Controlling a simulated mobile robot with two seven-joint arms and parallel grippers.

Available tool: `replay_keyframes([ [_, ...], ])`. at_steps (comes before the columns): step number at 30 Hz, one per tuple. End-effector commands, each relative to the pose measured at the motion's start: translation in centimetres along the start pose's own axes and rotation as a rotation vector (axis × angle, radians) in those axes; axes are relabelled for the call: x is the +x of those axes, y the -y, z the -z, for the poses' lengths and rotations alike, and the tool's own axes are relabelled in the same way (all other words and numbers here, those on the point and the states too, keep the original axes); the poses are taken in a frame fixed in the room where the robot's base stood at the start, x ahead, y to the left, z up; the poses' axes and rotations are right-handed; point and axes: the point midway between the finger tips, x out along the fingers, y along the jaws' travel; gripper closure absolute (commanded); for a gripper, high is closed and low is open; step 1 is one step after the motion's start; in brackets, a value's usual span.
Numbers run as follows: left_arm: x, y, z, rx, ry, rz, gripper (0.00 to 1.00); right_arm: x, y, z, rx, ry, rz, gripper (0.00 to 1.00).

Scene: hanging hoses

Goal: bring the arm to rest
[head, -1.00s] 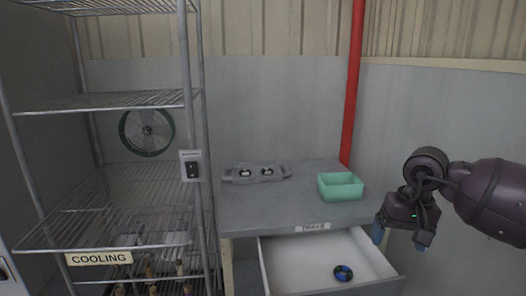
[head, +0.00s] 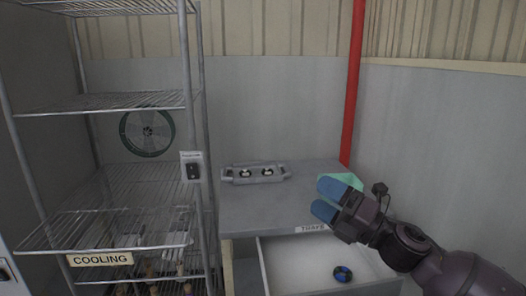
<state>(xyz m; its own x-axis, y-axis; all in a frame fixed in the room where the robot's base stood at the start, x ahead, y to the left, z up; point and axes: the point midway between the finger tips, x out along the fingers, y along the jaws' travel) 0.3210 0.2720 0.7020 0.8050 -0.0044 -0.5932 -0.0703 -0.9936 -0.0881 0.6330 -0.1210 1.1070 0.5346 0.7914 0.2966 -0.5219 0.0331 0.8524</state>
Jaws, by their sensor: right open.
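My right gripper (head: 326,199) is in the head view, in front of the right part of the grey counter (head: 265,208). Its two blue fingertips point left and stand apart, with nothing between them. The gripper covers most of the green bin (head: 350,179), of which only a strip shows. My left gripper is not in view.
A drawer (head: 300,262) below the counter is open, with a small blue and green round thing (head: 342,274) inside. A grey tray with two round items (head: 256,173) lies on the counter. A wire rack (head: 120,215) labelled COOLING stands left. A red pipe (head: 353,85) runs behind.

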Motion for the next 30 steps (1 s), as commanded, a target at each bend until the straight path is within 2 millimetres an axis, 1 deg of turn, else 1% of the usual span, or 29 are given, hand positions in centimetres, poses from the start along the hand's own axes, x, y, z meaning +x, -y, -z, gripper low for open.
replay_keyframes([
  [1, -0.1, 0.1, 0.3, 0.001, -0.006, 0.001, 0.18, -1.1, 1.1, 0.1, 0.156, 0.084, 0.017, 0.13],
  [3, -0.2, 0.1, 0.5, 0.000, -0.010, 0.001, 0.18, -2.6, 2.9, 0.2, 0.369, 0.198, 0.039, 0.13],
  [5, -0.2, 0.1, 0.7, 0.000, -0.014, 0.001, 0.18, -4.2, 4.5, 0.5, 0.537, 0.293, 0.058, 0.13],
  [6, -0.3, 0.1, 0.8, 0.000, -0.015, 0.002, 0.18, -5.3, 5.6, 0.8, 0.643, 0.355, 0.070, 0.13],
  [8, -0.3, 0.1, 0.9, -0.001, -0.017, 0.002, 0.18, -7.2, 7.4, 1.4, 0.794, 0.446, 0.088, 0.13],
  [9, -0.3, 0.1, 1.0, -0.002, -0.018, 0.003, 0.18, -8.4, 8.4, 2.0, 0.888, 0.505, 0.099, 0.13],
  [11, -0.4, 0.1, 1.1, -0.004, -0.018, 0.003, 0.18, -10.4, 10.0, 3.0, 1.020, 0.591, 0.114, 0.13],
  [12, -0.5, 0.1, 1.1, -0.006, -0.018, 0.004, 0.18, -11.8, 11.0, 3.8, 1.100, 0.647, 0.124, 0.13],
  [14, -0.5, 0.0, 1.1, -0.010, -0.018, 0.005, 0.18, -13.9, 12.5, 5.2, 1.211, 0.730, 0.140, 0.13],
  [15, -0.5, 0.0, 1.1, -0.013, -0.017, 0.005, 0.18, -15.3, 13.3, 6.1, 1.279, 0.783, 0.149, 0.13],
  [17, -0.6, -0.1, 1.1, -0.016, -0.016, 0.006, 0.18, -17.4, 14.4, 7.7, 1.369, 0.859, 0.164, 0.13],
  [18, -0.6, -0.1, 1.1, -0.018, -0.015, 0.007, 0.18, -18.9, 15.1, 8.8, 1.423, 0.907, 0.173, 0.13],
  [20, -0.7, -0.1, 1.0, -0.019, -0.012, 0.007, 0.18, -21.0, 15.9, 10.5, 1.490, 0.975, 0.186, 0.13],
  [21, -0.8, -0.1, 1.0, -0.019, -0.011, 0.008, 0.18, -22.4, 16.3, 11.7, 1.530, 1.018, 0.192, 0.13],
  [23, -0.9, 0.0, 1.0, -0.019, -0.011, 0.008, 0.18, -24.5, 16.8, 13.4, 1.584, 1.079, 0.198, 0.13],
  [24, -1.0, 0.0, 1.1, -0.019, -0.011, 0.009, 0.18, -25.9, 17.0, 14.6, 1.617, 1.118, 0.199, 0.13],
  [26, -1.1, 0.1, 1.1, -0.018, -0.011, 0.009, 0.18, -27.9, 17.2, 16.4, 1.656, 1.178, 0.200, 0.13],
  [30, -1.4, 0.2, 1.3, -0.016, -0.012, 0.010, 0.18, -32.9, 17.4, 20.6, 1.713, 1.320, 0.218, 0.13],
])
